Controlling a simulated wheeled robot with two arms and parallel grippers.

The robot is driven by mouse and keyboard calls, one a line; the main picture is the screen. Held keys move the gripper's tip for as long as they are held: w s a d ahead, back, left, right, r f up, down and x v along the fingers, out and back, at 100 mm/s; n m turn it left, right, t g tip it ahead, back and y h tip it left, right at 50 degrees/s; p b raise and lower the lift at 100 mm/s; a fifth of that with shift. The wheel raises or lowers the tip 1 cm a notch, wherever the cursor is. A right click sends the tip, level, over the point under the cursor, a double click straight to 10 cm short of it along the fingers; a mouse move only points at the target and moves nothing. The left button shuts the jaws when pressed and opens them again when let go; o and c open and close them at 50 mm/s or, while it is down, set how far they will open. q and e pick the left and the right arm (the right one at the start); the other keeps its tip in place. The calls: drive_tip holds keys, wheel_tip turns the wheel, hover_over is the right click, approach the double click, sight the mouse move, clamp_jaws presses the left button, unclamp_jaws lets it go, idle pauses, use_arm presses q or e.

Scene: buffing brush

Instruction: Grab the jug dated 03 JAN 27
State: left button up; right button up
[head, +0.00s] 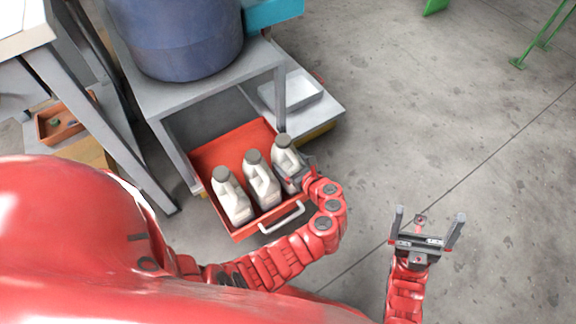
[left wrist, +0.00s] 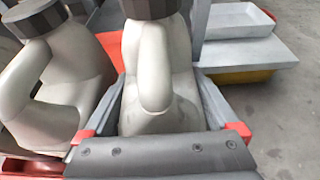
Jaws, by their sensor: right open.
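Three pale jugs with dark caps stand in a row in the red drawer: a left jug (head: 231,197), a middle jug (head: 262,181) and a right jug (head: 286,158). No date can be read on any of them. My left gripper (head: 303,176) is at the right jug. In the left wrist view its fingers (left wrist: 160,108) lie on both sides of that jug (left wrist: 160,65), close to its body below the handle. Whether they press on it cannot be told. My right gripper (head: 428,228) is open and empty over the floor.
The red drawer (head: 207,156) has a pale front handle (head: 282,218) and sits under a grey bench (head: 190,98) bearing a blue drum (head: 180,40). A white tray (head: 292,90) stands behind it on the right. An orange bin (head: 60,122) is at left.

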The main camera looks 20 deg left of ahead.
use_arm(q)
clamp_jaws()
